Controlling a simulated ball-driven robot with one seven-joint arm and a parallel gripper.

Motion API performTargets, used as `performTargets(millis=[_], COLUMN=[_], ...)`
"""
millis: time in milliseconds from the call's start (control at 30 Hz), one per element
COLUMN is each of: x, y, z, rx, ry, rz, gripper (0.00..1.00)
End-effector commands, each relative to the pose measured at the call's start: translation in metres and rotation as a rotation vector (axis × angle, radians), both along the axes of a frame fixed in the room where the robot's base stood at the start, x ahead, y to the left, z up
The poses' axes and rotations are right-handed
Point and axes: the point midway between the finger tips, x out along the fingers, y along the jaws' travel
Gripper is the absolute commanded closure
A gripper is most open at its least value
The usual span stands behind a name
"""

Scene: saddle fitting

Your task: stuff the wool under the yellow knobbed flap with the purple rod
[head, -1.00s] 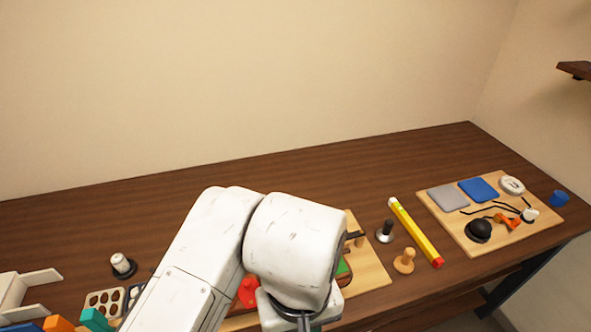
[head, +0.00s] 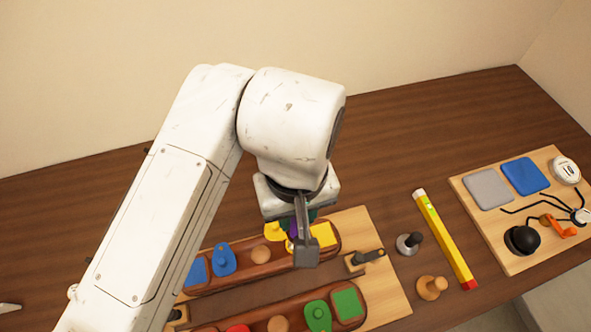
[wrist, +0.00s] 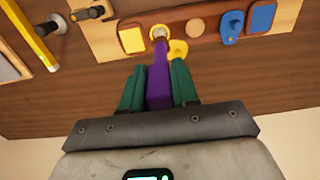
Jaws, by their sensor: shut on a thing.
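My gripper (wrist: 158,82), with dark green fingers, is shut on the purple rod (wrist: 159,88), which points away from the wrist. The rod (head: 293,229) shows only as a sliver in the head view, behind my gripper. The yellow knobbed flap (wrist: 178,48) lies just beside the rod's tip in the wrist view; it shows partly in the head view (head: 273,231). A small pale round thing (wrist: 159,33) is at the rod's tip; I cannot tell whether it is the wool or whether they touch.
A second holder in front has a green knobbed flap (head: 317,316). A yellow pencil-like bar (head: 446,240) lies to the right.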

Motion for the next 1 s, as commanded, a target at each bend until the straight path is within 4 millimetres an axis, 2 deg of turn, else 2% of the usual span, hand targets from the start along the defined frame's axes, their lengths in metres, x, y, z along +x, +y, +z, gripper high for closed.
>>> performTargets(millis=[267,700,1000], x=[0.0,0.0,0.0], y=[0.0,0.0,0.0], z=[-0.01,-0.048,-0.051], rx=[0.0,0.0,0.0], ry=[0.0,0.0,0.0], rz=[0.0,0.001,0.001], gripper=[0.92,0.92,0.92])
